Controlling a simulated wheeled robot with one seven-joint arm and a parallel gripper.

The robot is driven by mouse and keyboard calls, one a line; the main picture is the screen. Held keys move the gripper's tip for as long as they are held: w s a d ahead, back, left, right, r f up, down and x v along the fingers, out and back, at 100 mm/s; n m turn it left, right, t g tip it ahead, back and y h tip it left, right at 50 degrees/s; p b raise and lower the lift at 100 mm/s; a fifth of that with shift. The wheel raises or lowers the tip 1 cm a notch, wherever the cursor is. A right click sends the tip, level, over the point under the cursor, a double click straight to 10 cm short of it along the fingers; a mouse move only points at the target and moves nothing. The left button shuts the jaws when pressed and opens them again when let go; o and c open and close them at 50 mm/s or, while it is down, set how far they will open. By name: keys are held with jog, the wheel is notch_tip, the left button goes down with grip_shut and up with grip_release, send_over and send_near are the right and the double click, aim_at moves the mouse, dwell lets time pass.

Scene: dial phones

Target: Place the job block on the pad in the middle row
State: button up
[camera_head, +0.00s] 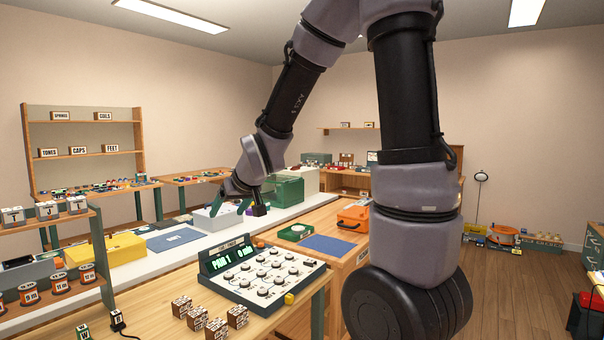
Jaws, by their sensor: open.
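My gripper (232,207) is in the middle distance, pointing down with its green fingers apart, over or in front of a light grey box (212,222). I see nothing held between the fingers. I cannot tell which block is the job block. Several small brown blocks with white printed faces (197,318) stand on the near wooden table. A blue pad (175,238) lies on the white counter left of my gripper. Another blue pad (327,244) lies on the wooden bench to its right. I cannot tell which pad is in the middle row.
A green console (262,275) with several white knobs and a lit display stands on the near table. A yellow box (106,249) and a green box (289,191) stand on the counter. An orange case (354,215) is on the bench. Open wooden floor (510,285) lies right.

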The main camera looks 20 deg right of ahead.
jog(key=s+d+r+m, duration=0.2)
jog(key=s+d+r, duration=0.1)
jog(key=s, duration=0.4)
jog(key=s+d+r+m+g, duration=0.1)
jog(key=s+d+r+m, duration=0.1)
jog(key=s+d+r, duration=0.2)
jog(key=s+d+r+m, duration=0.2)
jog(key=s+d+r, duration=0.2)
jog(key=s, duration=0.6)
jog(key=shift+s+r+g+h, duration=0.35)
jog(key=shift+r+g+h, duration=0.05)
jog(key=shift+r, duration=0.1)
